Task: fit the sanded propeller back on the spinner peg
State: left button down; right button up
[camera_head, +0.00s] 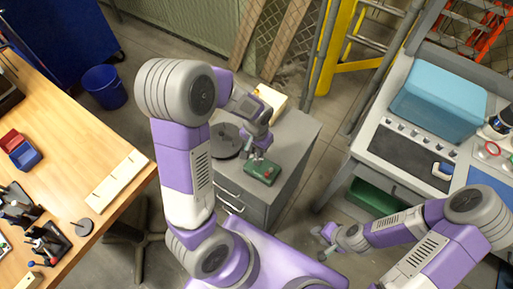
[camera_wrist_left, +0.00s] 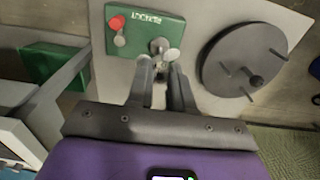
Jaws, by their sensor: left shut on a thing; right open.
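My left gripper (camera_head: 262,152) reaches down to a green box (camera_head: 263,172) on the grey cabinet. In the left wrist view its fingers (camera_wrist_left: 160,72) close around a small silver round-headed part (camera_wrist_left: 159,46) at the box's lower edge; the fingertips partly hide the contact. The green box also shows there (camera_wrist_left: 140,25) with a red knob and white lettering. A dark round disc (camera_head: 226,140) with upright pegs lies beside the box; it also shows in the left wrist view (camera_wrist_left: 225,65). My right gripper (camera_head: 326,241) is open and empty, low at right. I cannot make out a propeller.
A wooden bench (camera_head: 75,130) at left bears a pale strip with pegs (camera_head: 117,180), a small grey disc (camera_head: 83,227), bins and tools. A workstation (camera_head: 400,125) with a blue lidded tank (camera_head: 440,93) stands at right. Open floor lies between cabinet and workstation.

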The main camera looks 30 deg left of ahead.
pick_arm(q)
jog(key=shift+f+b, duration=0.35)
jog(key=shift+f, duration=0.15)
jog(key=shift+f, duration=0.2)
jog(key=shift+f+b, duration=0.5)
jog(key=shift+b, duration=0.05)
jog(key=shift+f, duration=0.2)
dwell(0.3)
jog(key=shift+f+b, duration=0.55)
jog(key=shift+b, duration=0.1)
jog(key=shift+f, duration=0.15)
jog(key=shift+f+b, duration=0.25)
jog(key=shift+b, duration=0.1)
